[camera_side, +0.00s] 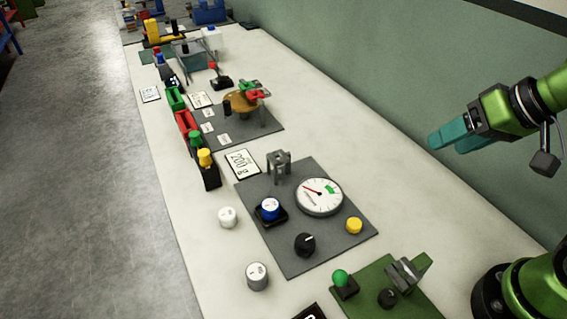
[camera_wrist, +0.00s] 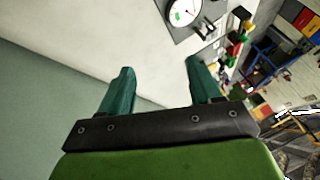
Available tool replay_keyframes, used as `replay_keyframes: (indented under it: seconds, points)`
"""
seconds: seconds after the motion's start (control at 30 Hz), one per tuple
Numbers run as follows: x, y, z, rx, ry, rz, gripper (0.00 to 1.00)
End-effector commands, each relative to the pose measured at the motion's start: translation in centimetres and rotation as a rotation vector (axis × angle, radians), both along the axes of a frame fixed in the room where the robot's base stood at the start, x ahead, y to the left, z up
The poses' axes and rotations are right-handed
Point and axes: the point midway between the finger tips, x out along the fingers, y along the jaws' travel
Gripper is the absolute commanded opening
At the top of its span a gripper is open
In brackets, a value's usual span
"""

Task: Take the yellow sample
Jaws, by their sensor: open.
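A small yellow round piece (camera_side: 354,226) sits on the right corner of the grey plate, beside the dial. A yellow-topped piece (camera_side: 205,157) stands at the black bin at the near end of the bin row; its lower part is hidden. I cannot tell for certain which is the sample. My gripper (camera_side: 450,138) is open and empty, high at the right, apart from both. In the wrist view its teal fingers (camera_wrist: 160,68) are spread with nothing between them, and I cannot make out either yellow piece there.
A green fixture (camera_side: 400,280) is at the near end. The bench's left edge drops to the floor.

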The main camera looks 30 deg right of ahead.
Motion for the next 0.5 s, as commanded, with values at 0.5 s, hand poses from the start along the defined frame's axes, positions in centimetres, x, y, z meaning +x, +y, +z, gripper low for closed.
replay_keyframes:
  seconds: [0.5]
  points:
    - [16.7, 13.9, -1.5, -0.105, 0.118, 0.399, 0.63]
